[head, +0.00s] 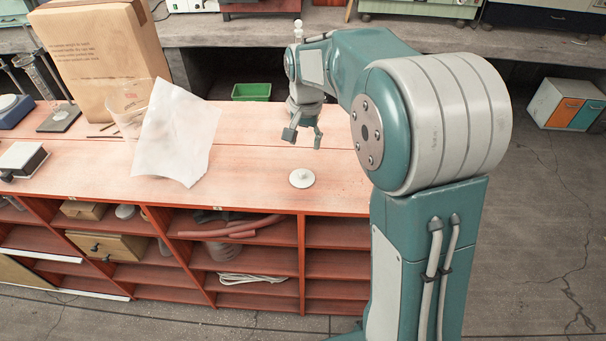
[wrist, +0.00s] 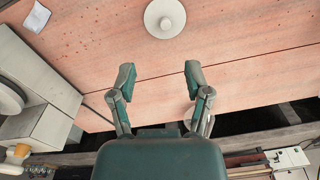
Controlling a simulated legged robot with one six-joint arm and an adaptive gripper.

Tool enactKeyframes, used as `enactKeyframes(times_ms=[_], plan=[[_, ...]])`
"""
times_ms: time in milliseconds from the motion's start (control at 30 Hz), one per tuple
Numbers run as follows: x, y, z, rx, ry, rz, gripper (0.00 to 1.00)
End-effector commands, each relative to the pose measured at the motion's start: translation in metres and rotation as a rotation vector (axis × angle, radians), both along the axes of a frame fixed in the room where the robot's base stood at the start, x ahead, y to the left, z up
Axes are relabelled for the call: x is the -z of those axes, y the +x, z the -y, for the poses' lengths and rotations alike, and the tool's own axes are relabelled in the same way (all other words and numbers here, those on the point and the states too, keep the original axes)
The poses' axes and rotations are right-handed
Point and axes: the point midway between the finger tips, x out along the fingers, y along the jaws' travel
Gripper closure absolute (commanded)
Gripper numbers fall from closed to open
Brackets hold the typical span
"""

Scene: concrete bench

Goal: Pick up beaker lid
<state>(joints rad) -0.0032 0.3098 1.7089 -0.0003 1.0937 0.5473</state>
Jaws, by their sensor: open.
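The beaker lid (head: 302,178) is a white round disc with a small knob on top, lying flat on the bench top near its front edge. It also shows at the top of the wrist view (wrist: 165,17), with its knob facing up. My gripper (head: 303,137) is open and empty, above the bench and behind the lid in the head view. In the wrist view my gripper (wrist: 160,75) has its two fingers spread apart, below the lid in the picture and not touching it.
The reddish bench top (head: 250,140) is clear around the lid. A crumpled white sheet (head: 178,132) and a brown paper bag (head: 102,62) stand to the left. A green bin (head: 251,92) is behind. Shelves hold a red tube (head: 232,228) below.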

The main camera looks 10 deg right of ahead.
Motion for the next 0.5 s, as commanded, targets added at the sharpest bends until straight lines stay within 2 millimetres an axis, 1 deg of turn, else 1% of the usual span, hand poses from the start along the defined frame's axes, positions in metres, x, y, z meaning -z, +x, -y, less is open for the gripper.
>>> enactKeyframes(times_ms=[33, 133, 267, 400, 500], plan=[[0.008, 0.007, -0.002, 0.010, -0.001, -0.014, 0.37], [0.015, 0.013, -0.002, 0.028, -0.001, -0.027, 0.37], [0.029, 0.014, -0.002, 0.033, 0.000, -0.033, 0.37], [0.053, 0.014, 0.000, 0.033, 0.001, -0.034, 0.37], [0.066, 0.013, 0.001, 0.034, 0.002, -0.032, 0.37]])
